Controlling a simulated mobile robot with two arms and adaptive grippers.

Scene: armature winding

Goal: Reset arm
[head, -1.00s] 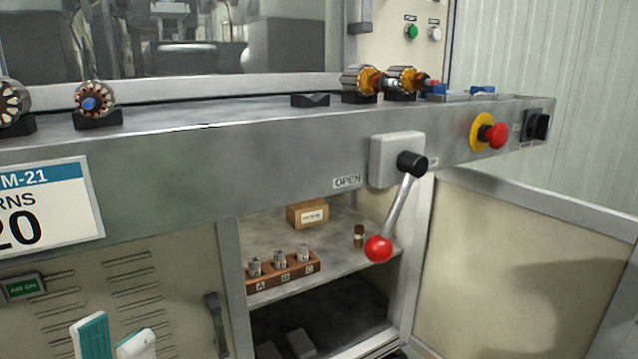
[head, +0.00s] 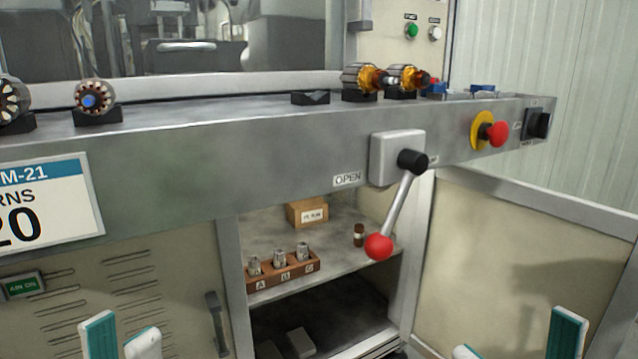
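My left gripper (head: 121,331) shows at the bottom left, in front of the vented cabinet panel. Its two teal-and-white fingers stand apart with nothing between them. My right gripper (head: 516,335) shows at the bottom right, in front of the open cabinet door. Its fingers are wide apart and empty. Only the finger ends of both grippers show; the rest is below the picture. Neither gripper touches anything in view.
A lever with a red knob (head: 379,246) hangs from the machine's front beam (head: 250,153), beside an OPEN label. Armatures (head: 93,97) rest in black cradles on top. Below, the open cabinet holds a brown block (head: 284,272) and a small box (head: 308,213). An emergency stop (head: 497,134) sits right.

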